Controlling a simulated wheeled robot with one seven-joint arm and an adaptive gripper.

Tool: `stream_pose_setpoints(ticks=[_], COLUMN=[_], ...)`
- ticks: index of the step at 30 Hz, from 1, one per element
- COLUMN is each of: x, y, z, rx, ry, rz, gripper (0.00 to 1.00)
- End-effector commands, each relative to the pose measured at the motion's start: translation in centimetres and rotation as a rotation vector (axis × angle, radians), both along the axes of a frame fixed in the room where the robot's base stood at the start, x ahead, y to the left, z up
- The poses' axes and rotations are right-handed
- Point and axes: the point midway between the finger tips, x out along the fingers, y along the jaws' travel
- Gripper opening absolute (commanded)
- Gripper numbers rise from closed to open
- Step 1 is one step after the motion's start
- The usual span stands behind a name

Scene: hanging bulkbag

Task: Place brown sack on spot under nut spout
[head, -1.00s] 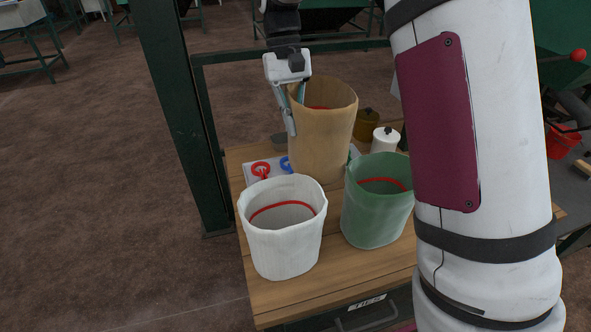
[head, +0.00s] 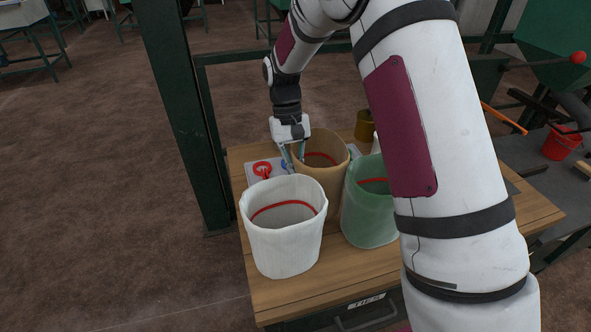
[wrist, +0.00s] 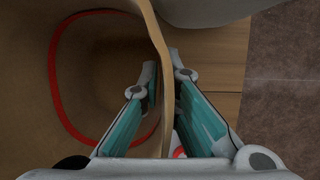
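The brown sack (head: 322,180) stands with its mouth open at the back of the wooden table, behind the white and green sacks. Its lower part is partly hidden by them. A red ring shows inside it, also in the wrist view. My gripper (head: 295,158) is at the sack's left rim, pointing down. In the wrist view, the sack's wall (wrist: 160,35) passes between my two fingers (wrist: 162,85), one inside and one outside. The fingers look apart, with a gap beside the wall. The nut spout and the spot under it cannot be made out for certain.
A white sack (head: 283,238) and a green sack (head: 368,215) stand in front on the table (head: 532,212). A tray with a red ring-handled item (head: 262,168) lies at the left. A brass pot (head: 364,126) stands behind. A green post (head: 185,110) rises at the left.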

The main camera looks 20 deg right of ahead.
Motion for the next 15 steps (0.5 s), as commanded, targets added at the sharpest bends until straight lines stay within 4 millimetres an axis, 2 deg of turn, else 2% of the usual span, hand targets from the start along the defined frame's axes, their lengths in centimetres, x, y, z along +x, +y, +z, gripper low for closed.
stream_pose_setpoints(ticks=[8,11,12,15], x=[0.03,0.03,0.03,0.02], y=[0.0,0.0,0.0,0.01], z=[-0.18,-0.17,-0.17,-0.15], rx=[0.0,0.0,0.0,0.0], ry=[-0.001,-0.001,-0.001,-0.001], rz=[0.0,0.0,0.0,0.0], gripper=[0.0,0.22,0.25,0.25])
